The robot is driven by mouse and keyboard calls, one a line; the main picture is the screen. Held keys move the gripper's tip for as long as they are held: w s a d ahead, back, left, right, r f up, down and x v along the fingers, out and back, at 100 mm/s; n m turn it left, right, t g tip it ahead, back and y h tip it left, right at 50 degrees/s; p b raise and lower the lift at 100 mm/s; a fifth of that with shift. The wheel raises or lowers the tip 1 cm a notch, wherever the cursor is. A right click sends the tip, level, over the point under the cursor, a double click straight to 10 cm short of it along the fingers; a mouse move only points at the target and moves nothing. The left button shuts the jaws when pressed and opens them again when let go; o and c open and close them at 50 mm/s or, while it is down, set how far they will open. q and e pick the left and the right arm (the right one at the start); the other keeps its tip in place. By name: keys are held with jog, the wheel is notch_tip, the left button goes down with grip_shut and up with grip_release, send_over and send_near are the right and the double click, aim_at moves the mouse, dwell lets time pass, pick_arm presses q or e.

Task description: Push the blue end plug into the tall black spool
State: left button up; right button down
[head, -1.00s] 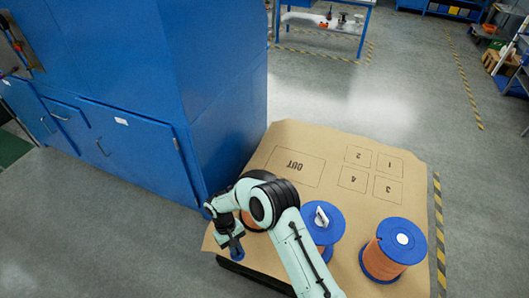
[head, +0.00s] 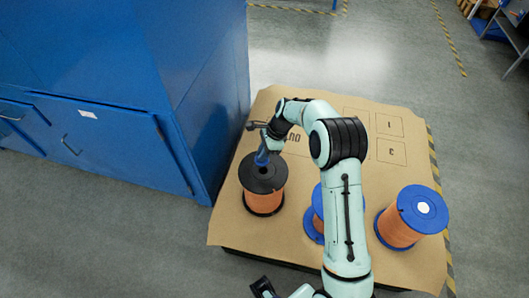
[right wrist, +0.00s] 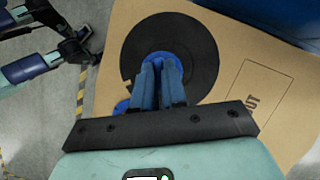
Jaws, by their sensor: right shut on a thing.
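The tall black spool (head: 263,200) stands upright on the left of the cardboard-topped table, with orange winding below a black top flange. In the right wrist view its black flange (right wrist: 205,50) fills the upper middle. My right gripper (head: 262,160) points down over the flange's centre. It is shut on the blue end plug (right wrist: 158,57), whose blue rim shows around the fingertips in the right wrist view. A dark spot shows on the flange just below the fingertips; I cannot tell whether the plug touches the hole. My left gripper (head: 262,287) is at the bottom edge, its jaws unclear.
A blue-flanged orange spool (head: 411,218) stands at the right of the table (head: 235,238). Another blue spool (head: 316,215) is partly hidden behind my right arm. Printed outlines mark the table's far part. A tall blue cabinet (head: 190,90) stands close to the left.

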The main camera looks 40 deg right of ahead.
jog(key=shift+w+d+r+m, duration=0.1)
jog(key=shift+d+r+m, duration=0.1)
jog(key=shift+d+m, duration=0.35)
jog(key=shift+f+b, duration=0.7)
jog(key=shift+b, duration=0.05)
notch_tip(320, 180, down, 3)
jog(key=b, duration=0.3)
jog(key=shift+a+f, duration=0.1)
jog(key=shift+f, duration=0.1)
pick_arm(q)
jog(key=shift+t, duration=0.4)
jog(key=shift+w+f+b, duration=0.2)
jog(key=shift+f+b, duration=0.15)
jog(key=shift+f, duration=0.6)
jog(key=shift+w+f+b, duration=0.2)
jog(key=shift+f+b, duration=0.15)
jog(key=shift+f, duration=0.65)
jog(key=shift+w+f+b, duration=0.2)
jog(key=shift+f+b, duration=0.15)
jog(key=shift+f, duration=0.6)
pick_arm(e)
jog(key=shift+w+f, duration=0.1)
jog(key=shift+f, duration=0.95)
pick_arm(q)
jog(key=shift+r, duration=0.15)
pick_arm(e)
jog(key=shift+f, duration=0.15)
